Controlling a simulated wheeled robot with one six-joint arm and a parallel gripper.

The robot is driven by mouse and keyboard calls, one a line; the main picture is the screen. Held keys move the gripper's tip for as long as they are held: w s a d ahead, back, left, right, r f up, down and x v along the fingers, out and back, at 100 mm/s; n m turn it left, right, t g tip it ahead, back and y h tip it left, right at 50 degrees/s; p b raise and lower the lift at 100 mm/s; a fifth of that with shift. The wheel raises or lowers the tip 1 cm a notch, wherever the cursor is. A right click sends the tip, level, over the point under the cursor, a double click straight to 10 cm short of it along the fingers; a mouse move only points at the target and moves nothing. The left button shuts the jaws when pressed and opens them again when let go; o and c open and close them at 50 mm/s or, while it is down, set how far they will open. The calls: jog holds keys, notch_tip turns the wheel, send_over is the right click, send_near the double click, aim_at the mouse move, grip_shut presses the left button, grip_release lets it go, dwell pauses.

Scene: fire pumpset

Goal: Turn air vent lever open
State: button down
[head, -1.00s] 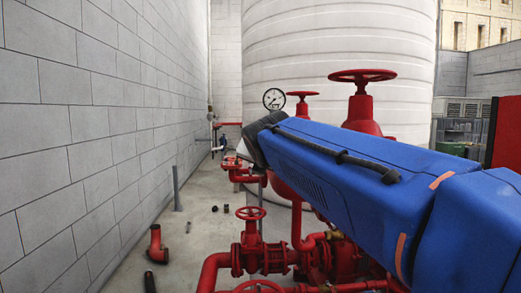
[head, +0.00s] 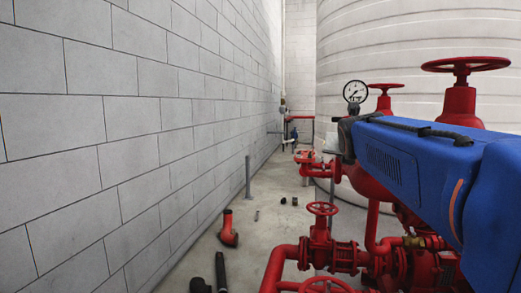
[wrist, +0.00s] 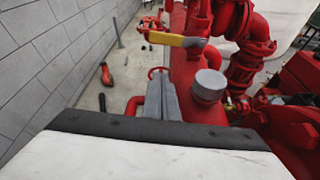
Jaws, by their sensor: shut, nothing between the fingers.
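In the wrist view, a yellow lever (wrist: 176,40) lies roughly crosswise on the red pipework at the top, with a small metal fitting at its right end. It looks like the air vent lever. My gripper (wrist: 161,82) is shut and empty, its grey fingers together below the lever in the picture and apart from it. A grey round cap (wrist: 209,85) stands on the red pipe just right of the fingers. In the head view my blue arm covers part of the pumpset, and I cannot make out the fingers or the lever there.
A block wall (head: 130,130) runs along the left. Red pipes and handwheels (head: 322,208) stand at the lower right, with a gauge (head: 355,91) and a large white tank (head: 400,50) behind. Loose pipe pieces (head: 228,230) lie on the floor. The strip by the wall is mostly free.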

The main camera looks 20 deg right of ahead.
jog(key=shift+w+d+r, duration=1.25)
jog(key=shift+w+r, duration=0.05)
jog(key=shift+r, duration=0.05)
jog(key=shift+w, duration=0.15)
